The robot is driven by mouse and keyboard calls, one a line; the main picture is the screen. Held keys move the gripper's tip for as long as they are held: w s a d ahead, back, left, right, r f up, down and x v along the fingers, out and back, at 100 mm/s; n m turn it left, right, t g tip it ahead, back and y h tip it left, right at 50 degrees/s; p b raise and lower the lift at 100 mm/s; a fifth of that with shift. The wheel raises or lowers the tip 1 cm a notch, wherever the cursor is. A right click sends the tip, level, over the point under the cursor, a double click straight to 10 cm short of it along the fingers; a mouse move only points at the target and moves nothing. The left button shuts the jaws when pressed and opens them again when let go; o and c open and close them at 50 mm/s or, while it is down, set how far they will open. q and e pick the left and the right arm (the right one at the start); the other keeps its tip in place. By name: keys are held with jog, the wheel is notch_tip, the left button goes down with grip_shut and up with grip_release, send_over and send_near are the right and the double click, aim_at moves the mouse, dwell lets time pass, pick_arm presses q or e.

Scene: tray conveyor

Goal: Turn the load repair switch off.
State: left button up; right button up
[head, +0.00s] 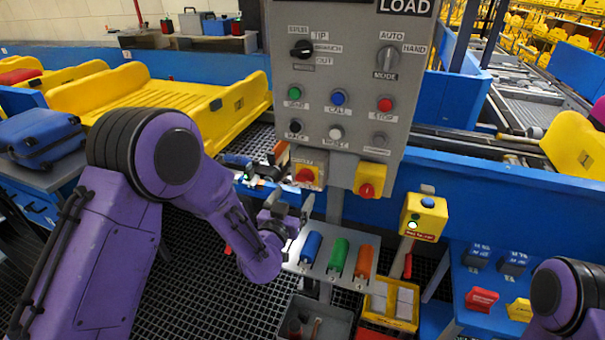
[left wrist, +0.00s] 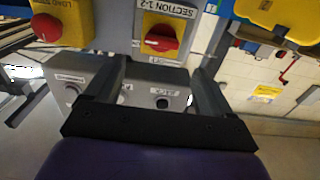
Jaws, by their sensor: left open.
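A grey control panel (head: 345,100) headed LOAD carries knobs and buttons. Two yellow switch boxes with red rotary knobs hang at its lower edge: the left knob (head: 306,175) and the right knob (head: 368,189). I cannot read which label says load repair. In the left wrist view, one red knob (left wrist: 162,38) sits under a SECTION 1-2 label; another red knob (left wrist: 46,27) is at the upper left, its label cut off. My left gripper (head: 288,206) is open and empty, below the left switch box and apart from it. My right gripper is out of view.
Below the panel, a metal shelf (head: 317,268) holds blue, green and orange handles. A yellow button box (head: 424,217) stands to its right. Yellow trays (head: 165,95) and a blue suitcase (head: 45,138) are at the left. A blue rail (head: 500,180) runs behind.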

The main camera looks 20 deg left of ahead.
aim_at(303, 180)
pick_arm(q)
jog(key=w+p, duration=0.2)
jog(key=w, duration=0.6)
jog(key=shift+f, duration=0.1)
jog(key=c, duration=1.1)
